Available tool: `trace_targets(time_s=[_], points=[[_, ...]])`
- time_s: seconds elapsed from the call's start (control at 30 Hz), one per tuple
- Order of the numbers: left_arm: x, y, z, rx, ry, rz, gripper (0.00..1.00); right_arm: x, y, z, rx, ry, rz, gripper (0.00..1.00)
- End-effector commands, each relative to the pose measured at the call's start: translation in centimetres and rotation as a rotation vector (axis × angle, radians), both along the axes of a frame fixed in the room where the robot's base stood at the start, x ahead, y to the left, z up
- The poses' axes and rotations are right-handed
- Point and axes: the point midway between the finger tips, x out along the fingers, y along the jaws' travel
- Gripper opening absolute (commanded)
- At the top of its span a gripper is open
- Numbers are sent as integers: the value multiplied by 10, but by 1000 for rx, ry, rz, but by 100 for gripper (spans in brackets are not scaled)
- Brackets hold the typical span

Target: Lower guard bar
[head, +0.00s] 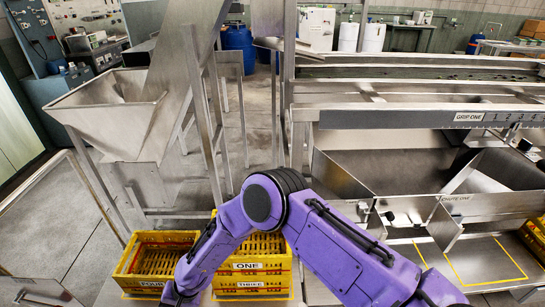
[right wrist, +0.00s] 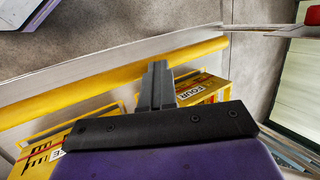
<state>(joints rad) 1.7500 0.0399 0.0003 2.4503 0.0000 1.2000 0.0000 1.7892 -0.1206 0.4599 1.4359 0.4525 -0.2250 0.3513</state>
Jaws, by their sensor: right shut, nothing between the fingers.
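My purple right arm crosses the middle of the head view. Its forearm points down and left past the yellow crates, and its gripper is out of sight below the frame. In the right wrist view my right gripper (right wrist: 157,72) is shut and empty. A long yellow bar (right wrist: 90,92) with a pale strip along it runs slantwise behind the fingertips. I cannot tell whether the fingers touch it. I cannot identify the guard bar with certainty in either view. My left gripper is not in view.
Yellow crates stand low by my forearm, one labelled FOUR (head: 165,262) and a stack labelled ONE and THREE (head: 252,283). A steel hopper (head: 105,100) stands left. The sizer frame marked GRIP ONE (head: 430,117) and steel chutes fill the right. Grey floor shows at left.

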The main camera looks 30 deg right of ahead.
Motion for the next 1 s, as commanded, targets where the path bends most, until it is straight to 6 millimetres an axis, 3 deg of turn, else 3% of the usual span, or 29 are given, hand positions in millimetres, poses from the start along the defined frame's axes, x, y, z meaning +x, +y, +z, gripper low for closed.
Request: trace_targets(time_s=[0.03,0.5,0.63,0.8,0.87,1.0], points=[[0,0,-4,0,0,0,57,-8,-2,-13,-9,15,3,0],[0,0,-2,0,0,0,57,-11,-2,-13,-12,18,9,0],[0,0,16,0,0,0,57,-10,-4,9,-10,9,9,0],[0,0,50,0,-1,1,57,-5,-9,55,0,-15,2,0],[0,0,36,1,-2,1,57,-1,-10,61,-1,-19,4,0],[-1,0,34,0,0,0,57,5,-12,96,1,-21,5,0]])
